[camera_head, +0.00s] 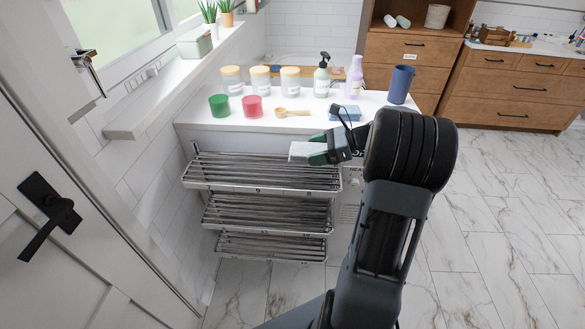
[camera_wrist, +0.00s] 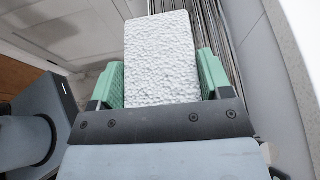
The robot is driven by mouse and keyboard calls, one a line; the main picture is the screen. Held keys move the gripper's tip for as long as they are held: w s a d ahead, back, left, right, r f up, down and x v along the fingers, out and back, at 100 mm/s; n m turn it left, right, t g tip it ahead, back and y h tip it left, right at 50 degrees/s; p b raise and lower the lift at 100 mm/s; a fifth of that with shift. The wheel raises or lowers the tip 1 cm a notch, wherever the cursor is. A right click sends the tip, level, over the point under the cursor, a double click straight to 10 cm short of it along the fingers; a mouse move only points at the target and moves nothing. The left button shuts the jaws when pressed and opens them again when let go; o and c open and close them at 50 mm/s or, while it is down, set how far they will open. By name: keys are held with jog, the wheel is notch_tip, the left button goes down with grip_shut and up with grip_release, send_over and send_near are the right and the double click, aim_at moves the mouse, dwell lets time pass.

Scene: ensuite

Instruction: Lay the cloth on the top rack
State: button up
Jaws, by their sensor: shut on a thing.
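A white textured cloth (camera_wrist: 160,58) is held between the green fingers of my gripper (camera_wrist: 155,85) in the wrist view. In the head view the cloth (camera_head: 302,150) shows as a small pale piece at the tip of my gripper (camera_head: 318,152). My gripper is shut on it. The cloth is over or near the right end of the top rack (camera_head: 240,172); I cannot tell whether it touches the bars. The top rack is a set of metal bars, and it also shows behind the cloth in the wrist view (camera_wrist: 215,25). No cloth shows on its visible bars.
Two lower racks (camera_head: 265,213) (camera_head: 272,247) sit below the top one. Above is a white counter (camera_head: 290,126) with several jars, bottles, a green cup (camera_head: 219,105), a red cup (camera_head: 252,106) and a blue cup (camera_head: 399,84). A door (camera_head: 60,235) stands at left. Marble floor is clear at right.

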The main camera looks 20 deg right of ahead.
send_over(297, 172)
jog(key=f, duration=0.4)
jog(key=f+b, duration=0.1)
jog(key=f, duration=0.1)
jog(key=shift+s+d+f, duration=0.1)
jog(key=shift+s+d, duration=0.05)
jog(key=shift+s, duration=0.15)
jog(key=shift+w+f, duration=0.15)
jog(key=shift+f, duration=0.75)
jog(key=shift+w+f, duration=0.1)
jog(key=shift+f, duration=0.8)
jog(key=shift+f, duration=0.1)
jog(key=o, duration=0.9)
